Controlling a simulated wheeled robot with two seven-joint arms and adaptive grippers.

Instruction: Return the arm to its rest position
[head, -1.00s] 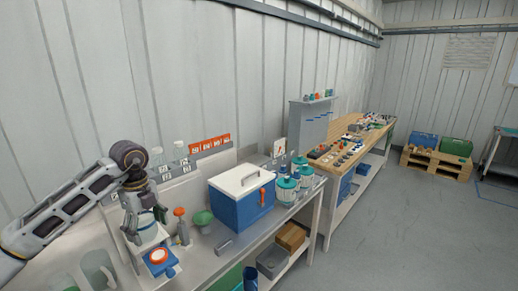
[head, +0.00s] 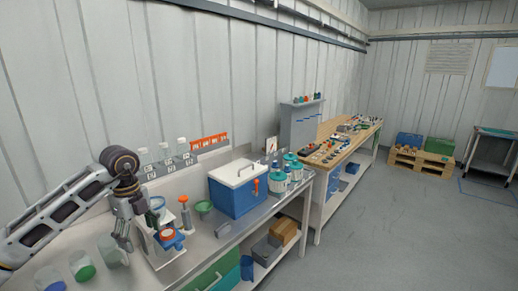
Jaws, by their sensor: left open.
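My left arm comes in from the left over the metal bench. My left gripper (head: 122,236) hangs from it, pointing down, with its fingers apart and nothing seen between them. It is just left of a grey stand with a blue part and an orange-rimmed round top (head: 168,236). I cannot tell whether the gripper touches this stand. My right gripper and right arm are not in view.
A blue cooler box (head: 237,190) with a white lid stands mid-bench. Teal-lidded vessels (head: 279,182) are to its right. An orange-topped post (head: 184,205), a green funnel (head: 204,207) and clear jars (head: 83,267) are near my gripper. Open floor (head: 385,235) lies right.

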